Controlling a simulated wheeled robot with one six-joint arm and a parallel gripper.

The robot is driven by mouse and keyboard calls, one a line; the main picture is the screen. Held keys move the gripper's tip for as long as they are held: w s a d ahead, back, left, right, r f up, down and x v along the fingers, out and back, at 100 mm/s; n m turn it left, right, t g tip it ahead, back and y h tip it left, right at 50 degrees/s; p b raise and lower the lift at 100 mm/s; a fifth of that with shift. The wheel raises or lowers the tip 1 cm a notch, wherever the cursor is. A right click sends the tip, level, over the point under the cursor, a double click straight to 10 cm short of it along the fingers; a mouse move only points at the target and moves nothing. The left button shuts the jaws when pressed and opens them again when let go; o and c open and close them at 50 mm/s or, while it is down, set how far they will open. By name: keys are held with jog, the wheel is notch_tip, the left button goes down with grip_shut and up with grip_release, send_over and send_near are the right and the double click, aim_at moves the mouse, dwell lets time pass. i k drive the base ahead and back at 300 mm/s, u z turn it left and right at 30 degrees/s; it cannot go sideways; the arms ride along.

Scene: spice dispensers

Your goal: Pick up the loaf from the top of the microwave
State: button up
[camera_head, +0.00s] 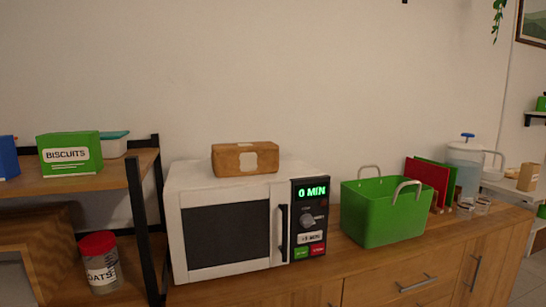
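The loaf (228,161) is a brown, box-shaped block with a pale square label on its front. The microwave stands on a wooden counter, with a dark door window, a black handle and a panel reading "0 MIN". Its door looks shut. My gripper is not in the camera_head view. Nothing hides the front of the loaf.
A green basket (385,222) with two handles stands right of the microwave. A shelf with black posts (139,225) stands close on the left, holding a green biscuits box (69,153) and a red-lidded oats jar (101,263). Above the loaf is bare wall.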

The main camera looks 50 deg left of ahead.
aim_at(246, 159)
jog(key=u, duration=0.15)
jog(key=i, duration=0.65)
jog(key=u, duration=0.85)
jog(key=i, duration=0.5)
jog(key=u, duration=0.55)
